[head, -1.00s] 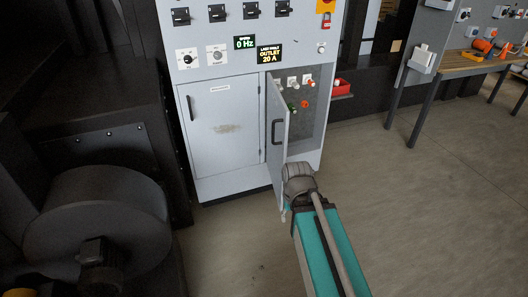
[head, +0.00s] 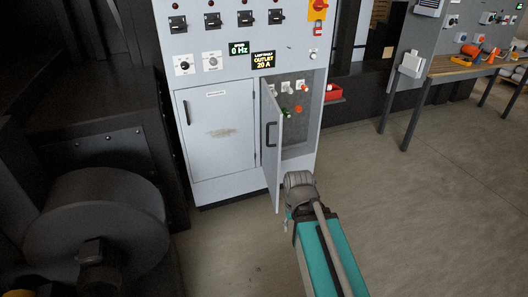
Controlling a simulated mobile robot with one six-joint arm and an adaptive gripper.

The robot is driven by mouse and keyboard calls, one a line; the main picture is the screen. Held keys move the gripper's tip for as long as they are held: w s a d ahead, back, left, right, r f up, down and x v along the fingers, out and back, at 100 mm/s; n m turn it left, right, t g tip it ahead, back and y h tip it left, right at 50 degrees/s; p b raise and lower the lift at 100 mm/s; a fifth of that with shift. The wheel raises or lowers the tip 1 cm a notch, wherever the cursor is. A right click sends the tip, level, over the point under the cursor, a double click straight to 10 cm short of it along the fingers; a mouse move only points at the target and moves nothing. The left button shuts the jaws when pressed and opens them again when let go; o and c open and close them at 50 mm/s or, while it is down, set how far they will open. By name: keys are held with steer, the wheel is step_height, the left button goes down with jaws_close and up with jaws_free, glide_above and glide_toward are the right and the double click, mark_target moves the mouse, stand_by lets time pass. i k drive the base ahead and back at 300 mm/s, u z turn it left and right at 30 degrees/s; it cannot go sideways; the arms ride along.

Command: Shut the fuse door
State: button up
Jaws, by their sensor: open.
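The fuse door (head: 272,160) is the right-hand grey door of the cabinet. It is hinged on its left side and stands open toward me, with a dark handle (head: 271,134) on its outer face. The open compartment (head: 300,118) shows several fuses with white, orange and green parts. My arm reaches up from the bottom right, and its grey joint is just right of the door's lower free edge. The gripper's fingers are not visible, so I cannot tell whether they touch the door.
The left cabinet door (head: 222,150) is shut. A dark drum (head: 95,215) stands at lower left. A workbench (head: 460,68) is at upper right. The floor (head: 400,220) on the right is clear.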

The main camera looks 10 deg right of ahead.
mark_target(272, 116)
steer(key=z, duration=0.1)
steer(key=i, duration=0.95)
steer(key=u, duration=0.05)
